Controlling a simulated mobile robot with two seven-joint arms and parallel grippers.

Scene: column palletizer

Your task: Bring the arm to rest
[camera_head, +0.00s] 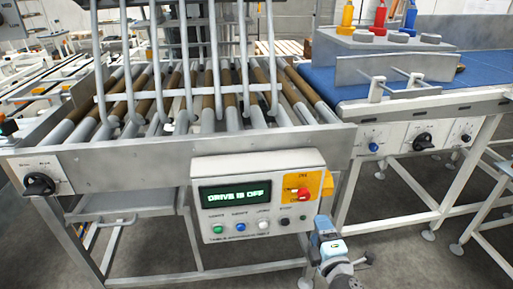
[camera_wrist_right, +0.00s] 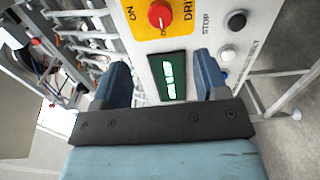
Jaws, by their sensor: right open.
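My right gripper (camera_head: 322,226) is at the lower right of the white control panel (camera_head: 255,229) in the head view, with its arm coming from below. In the right wrist view its two blue fingers (camera_wrist_right: 162,65) stand apart with nothing held between them. The panel's face shows beyond the fingers, with a lit green display (camera_wrist_right: 168,75) in the gap. In the head view the panel's display (camera_head: 235,194) reads "DRIVE IS OFF". A red knob (camera_head: 303,194) sits on a yellow plate, and it also shows in the wrist view (camera_wrist_right: 160,14). My left gripper is in neither view.
The panel is mounted on the front of a roller conveyor (camera_head: 120,171), with tall grey bars above its rollers. Metal legs stand on the grey floor (camera_head: 395,200).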

